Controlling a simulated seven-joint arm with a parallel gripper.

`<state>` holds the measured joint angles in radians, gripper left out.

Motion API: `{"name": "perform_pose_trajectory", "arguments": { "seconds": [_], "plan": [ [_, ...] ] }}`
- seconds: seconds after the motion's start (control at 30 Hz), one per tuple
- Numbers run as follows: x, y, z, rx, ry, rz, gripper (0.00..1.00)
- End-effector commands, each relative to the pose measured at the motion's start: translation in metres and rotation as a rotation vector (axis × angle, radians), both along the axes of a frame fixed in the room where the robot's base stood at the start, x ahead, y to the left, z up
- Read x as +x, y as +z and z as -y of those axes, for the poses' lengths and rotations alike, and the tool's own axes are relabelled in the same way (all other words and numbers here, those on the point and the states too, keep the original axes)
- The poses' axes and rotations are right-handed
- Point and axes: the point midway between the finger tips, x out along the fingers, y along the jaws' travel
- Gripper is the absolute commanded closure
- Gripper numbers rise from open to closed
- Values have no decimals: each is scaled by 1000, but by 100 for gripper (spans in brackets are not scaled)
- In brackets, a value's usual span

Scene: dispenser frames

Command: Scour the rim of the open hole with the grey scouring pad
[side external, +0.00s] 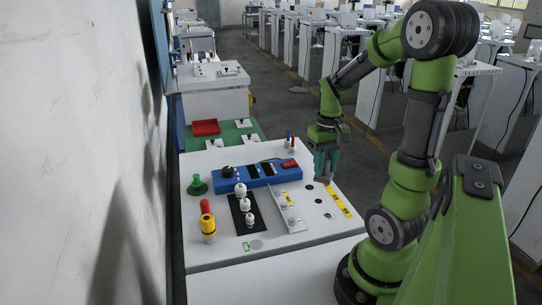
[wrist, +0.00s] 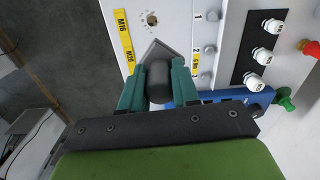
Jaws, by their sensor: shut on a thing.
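My gripper (side external: 325,168) is over the right part of the white work panel, fingers pointing down. In the wrist view its two teal fingers (wrist: 158,84) are shut on the dark round handle of the grey scouring pad (wrist: 157,50). The pad's pointed corner shows beyond the handle. The open hole (wrist: 150,19) lies a short way beyond that corner, with brownish specks around its rim. In the side view the hole (side external: 330,216) is nearer the camera than my gripper. The pad is apart from the hole; I cannot tell whether it touches the panel.
A yellow label strip (wrist: 124,36) marked M16 and M20 runs beside the hole. A numbered plate (side external: 287,208), a black strip with white knobs (side external: 245,214) and a blue box (side external: 258,174) stand to the left.

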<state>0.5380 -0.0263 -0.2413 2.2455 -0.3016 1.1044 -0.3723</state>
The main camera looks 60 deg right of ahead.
Motion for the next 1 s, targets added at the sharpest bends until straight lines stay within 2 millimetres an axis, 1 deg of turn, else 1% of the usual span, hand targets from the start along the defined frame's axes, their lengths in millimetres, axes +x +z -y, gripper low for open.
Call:
{"name": "perform_pose_trajectory", "arguments": {
  "seconds": [0.03, 0.1, 0.2, 0.47, 1.0],
  "plan": [
    [-17, -7, 3, 3, -45, 0, 98],
    [-33, -16, 4, 2, -81, 1, 98],
    [-45, -27, 1, 0, -96, 2, 98],
    [-45, -38, 2, -18, -84, 10, 98],
    [-45, -85, 1, -16, -83, 8, 98]
  ]
}}
